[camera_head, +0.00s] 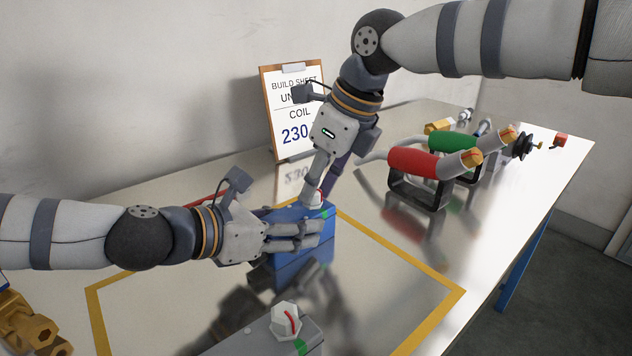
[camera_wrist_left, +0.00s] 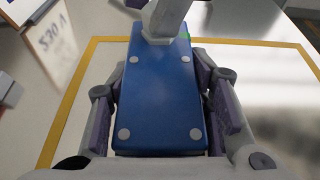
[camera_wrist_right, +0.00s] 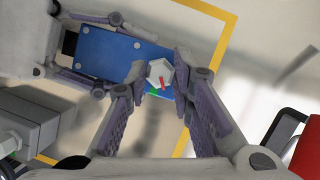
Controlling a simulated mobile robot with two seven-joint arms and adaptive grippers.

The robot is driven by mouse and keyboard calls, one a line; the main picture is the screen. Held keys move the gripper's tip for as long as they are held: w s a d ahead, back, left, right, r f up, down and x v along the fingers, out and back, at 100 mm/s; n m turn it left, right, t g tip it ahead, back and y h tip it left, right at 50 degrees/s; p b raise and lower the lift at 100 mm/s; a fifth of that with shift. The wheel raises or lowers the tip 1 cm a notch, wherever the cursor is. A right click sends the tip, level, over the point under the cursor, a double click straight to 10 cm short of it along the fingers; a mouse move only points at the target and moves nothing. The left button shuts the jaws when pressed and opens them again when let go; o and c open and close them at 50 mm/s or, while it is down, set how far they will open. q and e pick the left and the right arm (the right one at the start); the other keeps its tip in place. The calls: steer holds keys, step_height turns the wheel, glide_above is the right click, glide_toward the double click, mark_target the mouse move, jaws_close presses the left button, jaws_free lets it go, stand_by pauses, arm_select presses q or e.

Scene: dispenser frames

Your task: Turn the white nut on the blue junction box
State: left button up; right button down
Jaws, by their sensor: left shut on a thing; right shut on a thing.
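The blue junction box (camera_head: 312,264) stands on the shiny table inside a yellow outline. My left gripper (camera_head: 306,235) is shut on its sides; the left wrist view shows a finger on each side of the box (camera_wrist_left: 158,92). The white nut (camera_wrist_right: 159,76) sits at one end of the box top and has a red line. A green mark (camera_wrist_right: 151,91) lies on the box beside it, and the red line does not point straight at it. My right gripper (camera_head: 316,190) comes from above, shut on the nut, its fingers partly hiding it in the head view.
A grey box (camera_head: 262,340) with a similar white nut (camera_head: 286,319) stands nearer. Red-handled (camera_head: 414,161) and green-handled (camera_head: 452,141) tools rest on black stands at right. A build sheet (camera_head: 284,125) stands behind. Brass fittings (camera_head: 28,322) lie at lower left.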

steer(key=shift+m, duration=0.3)
steer(key=shift+s+a+m+t+h, duration=0.1)
steer(key=shift+m+t+h, duration=0.35)
steer(key=shift+m, duration=0.9)
steer(key=shift+a+m+t+h, duration=0.1)
steer(key=shift+m+t+h, duration=0.3)
steer(key=shift+m, duration=0.95)
steer(key=shift+d, duration=0.1)
steer(key=c, duration=1.4)
jaws_free()
steer(key=v, duration=1.2)
steer(key=shift+a, duration=0.2)
